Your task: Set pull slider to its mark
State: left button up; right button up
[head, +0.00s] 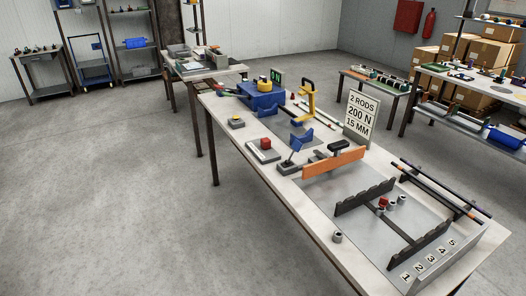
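Neither of my grippers shows in the head view. A long workbench (345,258) runs from the middle to the lower right. I cannot tell which part is the pull slider, and its mark is too small to make out. A red block on a grey plate (262,152) sits near the left edge of the bench. A black-handled part (338,147) stands behind an orange bar (333,165). A white sign (361,114) reads "2 RODS 200 N 15 MM".
A blue machine (262,98) and a yellow clamp-like stand (307,102) occupy the far end. Notched dark racks (365,196), long rods (440,186) and a numbered strip (430,260) fill the near end. Open floor (120,190) lies left of the bench.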

aim_at(265, 142)
jog(key=i+j+u, duration=0.15)
jog(key=i, duration=0.45)
jog(key=i+j+u, duration=0.1)
jog(key=i, duration=0.5)
jog(key=j, duration=0.1)
